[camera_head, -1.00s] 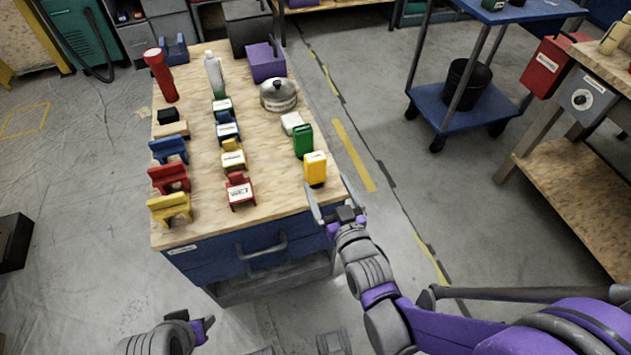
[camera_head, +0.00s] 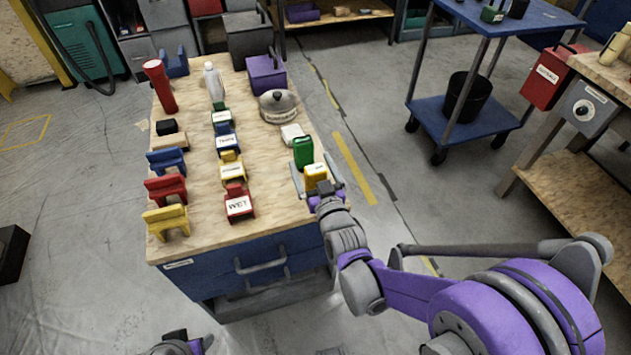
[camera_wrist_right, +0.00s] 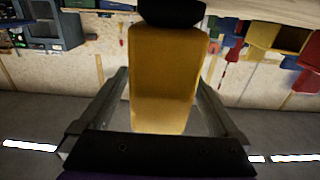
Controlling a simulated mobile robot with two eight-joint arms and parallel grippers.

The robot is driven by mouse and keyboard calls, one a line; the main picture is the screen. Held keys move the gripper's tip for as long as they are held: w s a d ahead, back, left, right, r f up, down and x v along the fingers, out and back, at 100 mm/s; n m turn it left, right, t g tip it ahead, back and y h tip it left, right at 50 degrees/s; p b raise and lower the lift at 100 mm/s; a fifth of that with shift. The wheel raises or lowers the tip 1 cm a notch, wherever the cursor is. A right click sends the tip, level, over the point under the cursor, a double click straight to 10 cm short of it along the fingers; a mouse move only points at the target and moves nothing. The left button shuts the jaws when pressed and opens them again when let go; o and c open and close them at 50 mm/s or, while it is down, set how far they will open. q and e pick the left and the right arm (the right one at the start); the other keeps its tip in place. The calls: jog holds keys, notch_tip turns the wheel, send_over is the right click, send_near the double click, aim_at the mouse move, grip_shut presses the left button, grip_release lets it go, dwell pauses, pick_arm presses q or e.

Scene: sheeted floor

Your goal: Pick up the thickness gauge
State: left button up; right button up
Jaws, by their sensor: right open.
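A yellow upright block-shaped device (camera_head: 315,172) stands near the right edge of the workbench top; it appears to be the thickness gauge, though no label shows. In the right wrist view the yellow device (camera_wrist_right: 168,80) has a black end and fills the middle. My right gripper (camera_head: 312,180) is open, with one finger on either side of the device; I cannot tell whether they touch it. A similar green device (camera_head: 303,152) stands just behind it. My left gripper (camera_head: 192,346) is only partly in view at the bottom edge, and its fingers are unclear.
The wooden bench top (camera_head: 200,200) holds yellow, red and blue holders on the left and a row of labelled blocks in the middle. A metal lidded pot (camera_head: 278,107) and a small white box (camera_head: 291,134) stand behind the green device. A blue cart (camera_head: 470,115) stands right.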

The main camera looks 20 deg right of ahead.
grip_shut()
dwell(0.5)
jog(key=shift+r, duration=0.15)
